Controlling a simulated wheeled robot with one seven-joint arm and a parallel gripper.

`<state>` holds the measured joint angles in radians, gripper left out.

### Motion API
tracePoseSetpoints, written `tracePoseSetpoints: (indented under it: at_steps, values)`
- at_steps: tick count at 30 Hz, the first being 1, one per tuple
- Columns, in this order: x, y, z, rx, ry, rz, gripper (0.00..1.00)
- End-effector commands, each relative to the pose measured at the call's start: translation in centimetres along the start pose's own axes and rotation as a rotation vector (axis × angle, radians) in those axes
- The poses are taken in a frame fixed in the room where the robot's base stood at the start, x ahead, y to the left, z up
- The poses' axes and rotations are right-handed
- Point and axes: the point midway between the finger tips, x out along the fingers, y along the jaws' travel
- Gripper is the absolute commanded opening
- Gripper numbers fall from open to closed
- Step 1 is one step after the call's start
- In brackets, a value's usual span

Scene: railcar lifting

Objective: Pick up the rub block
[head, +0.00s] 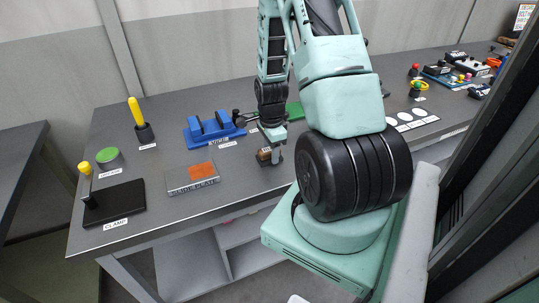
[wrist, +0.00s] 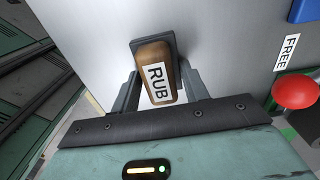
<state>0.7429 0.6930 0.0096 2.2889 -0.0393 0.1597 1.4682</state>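The rub block (wrist: 161,75) is a small brown wooden block with a dark end and a white RUB label. In the wrist view it lies between the two fingers of my gripper (wrist: 157,78), lined up with them. The fingertips are close against its sides; whether they press on it is unclear. In the head view the block (head: 264,156) is at the front edge of the grey table, and my gripper (head: 271,150) points down over it, partly hiding it.
A slide plate (head: 192,178) lies left of the block. Further left are a black clamp base (head: 113,204), a green-topped cylinder (head: 109,157) and a yellow-handled tool (head: 138,115). A blue fixture (head: 213,130) stands behind. A red knob (wrist: 294,92) shows at right in the wrist view.

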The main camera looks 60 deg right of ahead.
Motion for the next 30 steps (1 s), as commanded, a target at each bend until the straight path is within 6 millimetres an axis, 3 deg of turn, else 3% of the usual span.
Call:
tracePoseSetpoints:
  at_steps: [1,2,16,30]
  values:
    - [0.0,0.0,0.0,0.0,0.0,0.0,0.26]
    - [0.0,0.0,0.0,0.0,0.0,0.0,0.2]
    - [-1.0,-0.1,0.0,0.0,0.001,-0.004,0.2]
    - [-8.3,-0.1,0.0,0.0,0.001,-0.005,0.2]
